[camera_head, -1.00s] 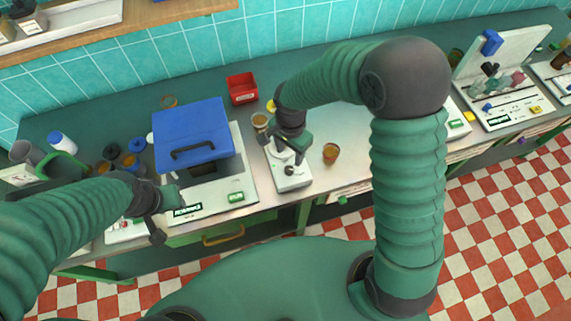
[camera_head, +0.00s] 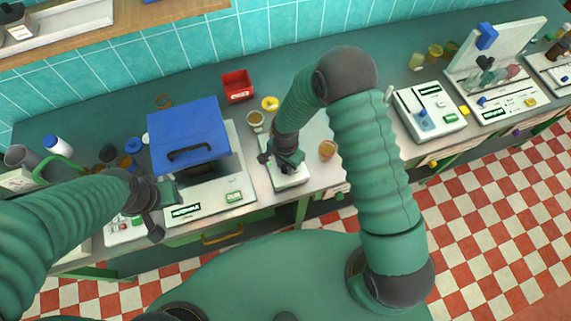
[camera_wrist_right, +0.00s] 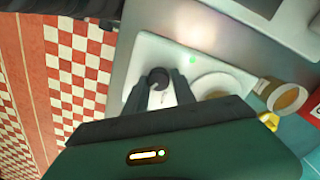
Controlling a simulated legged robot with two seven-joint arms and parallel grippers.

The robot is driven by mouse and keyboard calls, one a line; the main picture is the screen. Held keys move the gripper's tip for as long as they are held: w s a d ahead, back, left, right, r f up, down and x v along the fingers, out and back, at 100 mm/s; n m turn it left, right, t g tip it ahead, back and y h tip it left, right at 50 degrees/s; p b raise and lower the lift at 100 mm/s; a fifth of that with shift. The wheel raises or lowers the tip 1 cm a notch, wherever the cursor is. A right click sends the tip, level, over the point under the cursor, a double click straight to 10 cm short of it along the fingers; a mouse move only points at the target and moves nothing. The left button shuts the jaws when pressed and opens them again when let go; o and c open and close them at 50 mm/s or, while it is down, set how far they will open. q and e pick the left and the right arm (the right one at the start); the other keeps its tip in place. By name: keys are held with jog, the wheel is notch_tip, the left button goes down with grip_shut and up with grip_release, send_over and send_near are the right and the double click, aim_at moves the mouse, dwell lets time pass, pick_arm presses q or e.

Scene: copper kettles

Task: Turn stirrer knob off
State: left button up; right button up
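The stirrer (camera_head: 291,181) is a white box on the bench, partly hidden under my right gripper in the head view. In the right wrist view the stirrer (camera_wrist_right: 146,52) shows a round pale plate (camera_wrist_right: 215,85), a green light and a black round knob (camera_wrist_right: 157,77). My right gripper (camera_wrist_right: 160,88) is open, its two dark fingertips on either side of the knob; I cannot tell whether they touch it. In the head view my right gripper (camera_head: 283,163) is over the stirrer's front. My left gripper (camera_head: 158,208) is by the blue-lidded device; its opening is unclear.
A blue-lidded device (camera_head: 188,133) stands left of the stirrer. An amber cup (camera_head: 327,150) stands close to its right, with a jar (camera_head: 256,119) and yellow item (camera_head: 270,103) behind. A red bin (camera_head: 237,86) is farther back. A white device (camera_head: 430,110) stands to the right.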

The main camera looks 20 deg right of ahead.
jog(key=shift+r, duration=0.1)
grip_shut()
jog(key=shift+n, duration=0.3)
jog(key=n+b, duration=0.1)
jog(key=n, duration=0.3)
jog(key=shift+w, duration=0.1)
jog(key=n, duration=0.6)
jog(key=shift+n+b, duration=0.3)
jog(key=shift+n, duration=0.1)
jog(key=n, duration=0.6)
jog(key=shift+r, duration=0.1)
jog(key=n+p, duration=0.1)
jog(key=n, duration=0.5)
jog(key=shift+n, duration=0.4)
